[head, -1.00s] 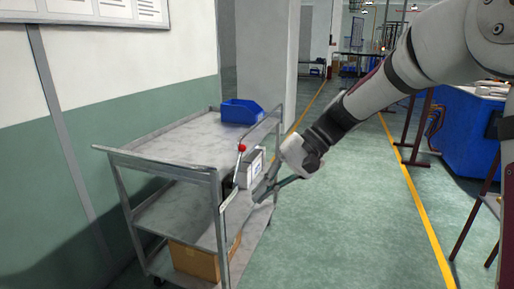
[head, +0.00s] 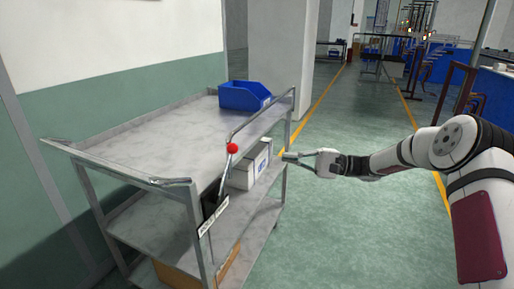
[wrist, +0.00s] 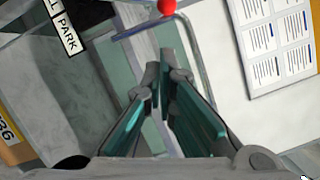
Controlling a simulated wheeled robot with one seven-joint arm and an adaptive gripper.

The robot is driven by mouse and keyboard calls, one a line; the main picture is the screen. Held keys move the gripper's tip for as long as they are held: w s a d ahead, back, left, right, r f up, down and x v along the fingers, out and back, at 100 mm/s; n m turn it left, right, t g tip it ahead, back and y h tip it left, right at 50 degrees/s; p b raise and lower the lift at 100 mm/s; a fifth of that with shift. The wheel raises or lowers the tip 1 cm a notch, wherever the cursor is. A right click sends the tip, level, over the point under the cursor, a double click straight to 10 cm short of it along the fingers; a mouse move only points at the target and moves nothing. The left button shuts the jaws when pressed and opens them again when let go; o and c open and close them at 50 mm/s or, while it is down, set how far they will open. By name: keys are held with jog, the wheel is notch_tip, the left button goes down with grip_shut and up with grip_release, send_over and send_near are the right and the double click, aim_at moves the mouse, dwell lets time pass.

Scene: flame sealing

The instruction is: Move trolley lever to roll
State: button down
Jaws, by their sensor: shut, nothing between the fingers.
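The trolley lever is a thin rod with a red ball knob (head: 232,148). It stands up, slightly tilted, at the near right corner of a grey metal trolley (head: 150,146). A white label plate (head: 214,216) sits at its base. In the wrist view the plate (wrist: 67,32) reads "PARK" after a cut-off word ending in L, and the knob (wrist: 167,6) shows at the top edge. My gripper (head: 288,156) is shut and empty, right of the knob and apart from it, by the trolley's right side. I cannot tell which word the lever points at.
A blue bin (head: 244,96) stands on the trolley's top shelf. A white box (head: 250,165) is on the middle shelf and a cardboard box (head: 190,276) below. A wall is at the left. The green floor (head: 345,225) to the right is clear.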

jog(key=shift+w+d+f, duration=0.15)
jog(key=shift+w+d, duration=0.15)
jog(key=shift+w, duration=0.25)
jog(key=s+a+r, duration=0.2)
jog(key=a, duration=1.1)
jog(key=shift+r, duration=0.2)
